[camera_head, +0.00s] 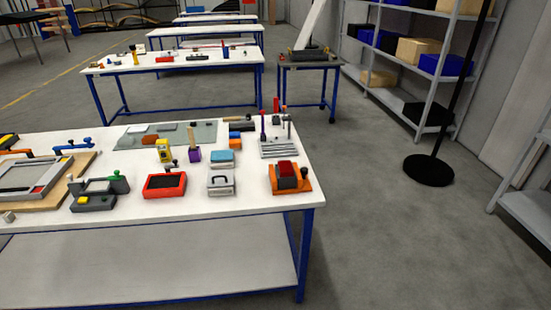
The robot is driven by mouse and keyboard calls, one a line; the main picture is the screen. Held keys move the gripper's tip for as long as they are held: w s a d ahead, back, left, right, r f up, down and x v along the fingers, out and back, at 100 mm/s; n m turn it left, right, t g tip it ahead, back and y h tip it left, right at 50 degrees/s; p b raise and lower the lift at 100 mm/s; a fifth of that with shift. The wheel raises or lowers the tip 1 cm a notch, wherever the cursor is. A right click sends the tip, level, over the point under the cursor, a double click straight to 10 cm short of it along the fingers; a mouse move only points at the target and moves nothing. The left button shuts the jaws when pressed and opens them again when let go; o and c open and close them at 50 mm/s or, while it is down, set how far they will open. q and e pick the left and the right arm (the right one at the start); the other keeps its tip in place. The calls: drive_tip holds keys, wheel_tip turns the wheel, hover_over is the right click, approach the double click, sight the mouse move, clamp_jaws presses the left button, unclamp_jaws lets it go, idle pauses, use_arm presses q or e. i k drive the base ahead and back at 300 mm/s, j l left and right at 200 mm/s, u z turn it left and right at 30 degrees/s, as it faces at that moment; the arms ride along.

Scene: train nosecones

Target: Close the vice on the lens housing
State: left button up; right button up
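Neither of my grippers is in view. I cannot make out for certain which item is the vice or which is the lens housing. A low grey device with a yellow patch and green parts (93,202) sits at the left front of the near white table. A dark grey, blocky device (308,54) stands on a small table farther back. An orange-based device with a dark red block (288,173) sits at the near table's right front corner. At this size I cannot tell whether any jaws are open or shut.
The near white table (240,202) also holds a red tray (164,185), a light grey case (221,181), a yellow device (163,150) and a framed board (35,178). More tables stand behind. Shelves (430,90) and a black pole base (428,170) are at right.

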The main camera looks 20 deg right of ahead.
sight(304, 170)
drive_tip(key=i+l+u, duration=0.15)
drive_tip(key=l, duration=0.15)
drive_tip(key=i+l+u, duration=0.15)
drive_tip(key=l, duration=0.2)
drive_tip(key=l+u, duration=0.15)
drive_tip(key=l, duration=0.2)
drive_tip(key=i+l, duration=0.1)
drive_tip(key=l, duration=0.25)
drive_tip(key=i+l+u, duration=0.1)
drive_tip(key=l, duration=0.25)
drive_tip(key=i+l, duration=0.15)
drive_tip(key=l, duration=0.2)
